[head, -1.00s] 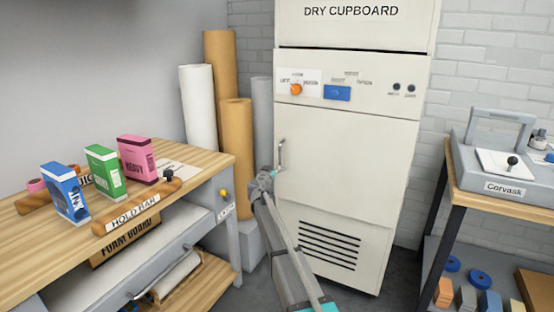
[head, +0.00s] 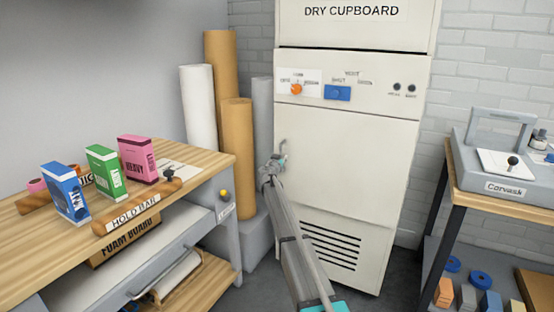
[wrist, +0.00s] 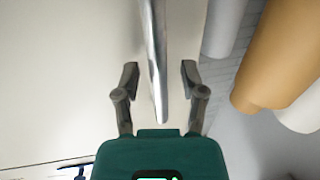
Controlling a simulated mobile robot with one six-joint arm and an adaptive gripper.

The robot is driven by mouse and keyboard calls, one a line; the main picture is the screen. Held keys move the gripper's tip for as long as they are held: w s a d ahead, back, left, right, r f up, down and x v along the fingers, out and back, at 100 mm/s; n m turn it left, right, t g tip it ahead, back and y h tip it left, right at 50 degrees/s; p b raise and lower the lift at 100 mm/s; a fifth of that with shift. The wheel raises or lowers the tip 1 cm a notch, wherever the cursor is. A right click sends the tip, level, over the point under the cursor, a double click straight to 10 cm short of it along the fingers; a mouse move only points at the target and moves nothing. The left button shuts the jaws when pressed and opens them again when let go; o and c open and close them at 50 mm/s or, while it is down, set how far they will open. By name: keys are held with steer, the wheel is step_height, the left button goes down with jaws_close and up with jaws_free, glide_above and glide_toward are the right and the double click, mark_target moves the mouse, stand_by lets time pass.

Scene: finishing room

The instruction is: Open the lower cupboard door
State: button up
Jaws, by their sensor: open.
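The lower cupboard door (head: 350,165) is a cream panel on the dry cupboard, below the control strip, and looks shut. Its upright metal handle (head: 283,150) is at the door's left edge. My gripper (head: 279,160) is at the handle in the head view, partly covering its lower part. In the wrist view my gripper (wrist: 160,78) is open, with one finger on each side of the handle (wrist: 155,60). The fingers stand apart from the bar. Whether the bar lies fully at fingertip depth I cannot tell.
A wooden workbench (head: 190,157) with several boxes stands at the left. Tall paper rolls (head: 237,150) stand beside the cupboard's left side. A side table (head: 500,192) with a grey press is at the right. Some dark floor is free before the cupboard.

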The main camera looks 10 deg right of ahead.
steer(key=shift+c, duration=0.3)
jaws_close()
